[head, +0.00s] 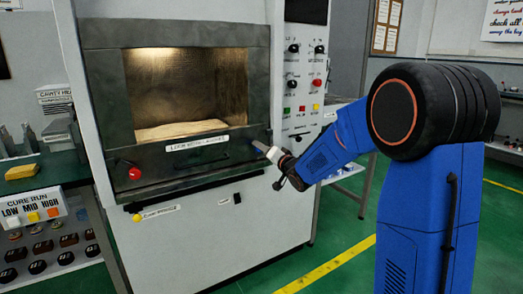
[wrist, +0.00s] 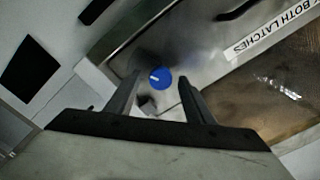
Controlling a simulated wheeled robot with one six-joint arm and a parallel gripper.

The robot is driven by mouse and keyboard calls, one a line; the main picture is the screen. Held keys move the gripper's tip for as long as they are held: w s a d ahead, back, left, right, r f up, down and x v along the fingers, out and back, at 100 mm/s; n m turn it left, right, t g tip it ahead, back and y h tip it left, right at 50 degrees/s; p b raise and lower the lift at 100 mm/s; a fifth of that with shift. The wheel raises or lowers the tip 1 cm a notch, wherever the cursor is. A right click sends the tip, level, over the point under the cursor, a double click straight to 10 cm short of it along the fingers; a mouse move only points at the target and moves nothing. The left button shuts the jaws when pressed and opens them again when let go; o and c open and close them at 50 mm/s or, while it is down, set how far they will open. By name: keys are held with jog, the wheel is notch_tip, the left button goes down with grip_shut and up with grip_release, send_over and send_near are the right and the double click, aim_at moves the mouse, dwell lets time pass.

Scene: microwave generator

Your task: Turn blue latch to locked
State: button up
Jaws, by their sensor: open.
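The blue latch (wrist: 161,78) is a round blue knob with a short white mark, on the grey metal front of the microwave unit. In the wrist view the mark points left of the knob's centre. My gripper (wrist: 160,92) is open, with one finger to each side of the latch. I cannot tell whether the fingers touch it. In the head view my gripper (head: 268,153) is at the right end of the unit's front panel, and the latch is mostly hidden there. A red latch (head: 134,173) sits at the panel's left end.
The label strip about both latches (head: 197,143) lies between them, below the open lit cavity (head: 187,90). A control panel (head: 303,85) with knobs and buttons stands to the right. A yellow sponge (head: 21,171) lies on the left bench.

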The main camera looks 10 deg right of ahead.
jog(key=shift+w+a, duration=0.25)
jog(key=shift+w, duration=0.4)
jog(key=shift+c, duration=0.6)
jog(key=c, duration=0.9)
jog(key=shift+n, duration=0.4)
jog(key=n, duration=1.7)
